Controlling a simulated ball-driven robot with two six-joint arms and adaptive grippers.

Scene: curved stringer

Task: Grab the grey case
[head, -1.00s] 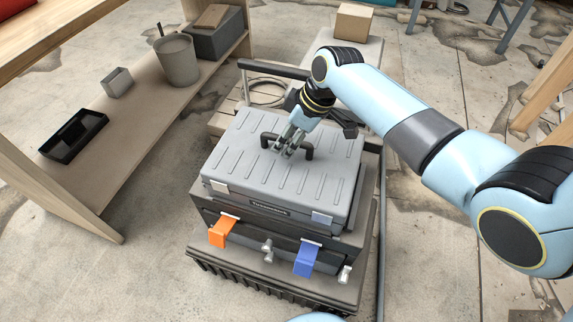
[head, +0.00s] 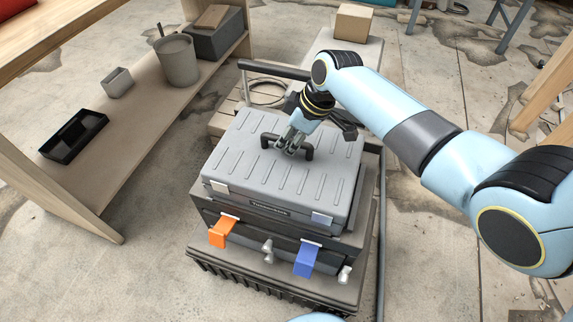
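The grey case (head: 240,172) lies flat, lid up, on top of a dark toolbox stack in the middle of the head view. Its dark handle (head: 306,153) stands up from the middle of the lid. My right gripper (head: 286,149) reaches down from the upper right, with its fingertips at the middle of the handle. The fingers overlap the handle bar, and I cannot tell whether they are closed around it. My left gripper is not in view.
The dark toolbox (head: 268,237) under the case has an orange latch (head: 222,232) and a blue latch (head: 307,259). A wooden shelf (head: 128,135) at the left holds a black tray (head: 73,136), a small grey box (head: 117,82) and a bucket (head: 179,60). A cardboard box (head: 354,22) stands behind.

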